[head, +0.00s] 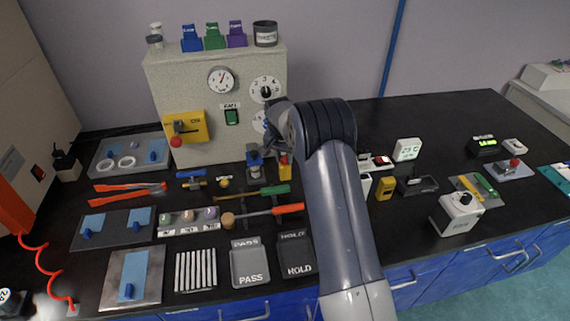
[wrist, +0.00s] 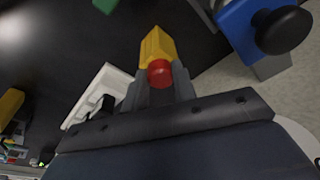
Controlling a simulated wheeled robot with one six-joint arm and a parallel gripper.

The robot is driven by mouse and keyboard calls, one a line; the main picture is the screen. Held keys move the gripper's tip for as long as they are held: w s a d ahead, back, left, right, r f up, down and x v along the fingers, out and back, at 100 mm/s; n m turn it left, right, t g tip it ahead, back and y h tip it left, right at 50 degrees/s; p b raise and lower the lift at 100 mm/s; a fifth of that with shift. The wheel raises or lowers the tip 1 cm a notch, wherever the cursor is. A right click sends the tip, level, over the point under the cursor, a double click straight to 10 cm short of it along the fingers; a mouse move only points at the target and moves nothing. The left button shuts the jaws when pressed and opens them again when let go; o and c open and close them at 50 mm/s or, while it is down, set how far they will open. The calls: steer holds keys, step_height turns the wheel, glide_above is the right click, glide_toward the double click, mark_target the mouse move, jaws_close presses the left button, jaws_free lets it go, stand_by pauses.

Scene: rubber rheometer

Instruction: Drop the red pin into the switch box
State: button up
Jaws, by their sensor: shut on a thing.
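My gripper (wrist: 167,84) is shut on the red pin (wrist: 159,72), whose round red end shows between the fingertips in the wrist view. A yellow block (wrist: 155,46) shows directly beyond the red end; I cannot tell whether they are joined. In the head view the gripper (head: 270,161) is low in front of the grey cabinet, with the yellow block (head: 286,172) beside it. A yellow box with a dark lever (head: 199,120), on the cabinet front to the left, looks like the switch box. No opening in it is clear. A red round piece hangs at its lower left.
The grey cabinet (head: 160,95) carries gauges, with blue, green and purple blocks on top. Several tools, trays and a green-handled screwdriver (head: 272,190) lie in front. My arm hides part of the bench. The black bench top (head: 445,118) is clear at the back right.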

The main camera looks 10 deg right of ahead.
steer(key=shift+r+p, duration=2.5)
steer(key=shift+r, duration=1.85)
steer(key=shift+s+f, duration=0.1)
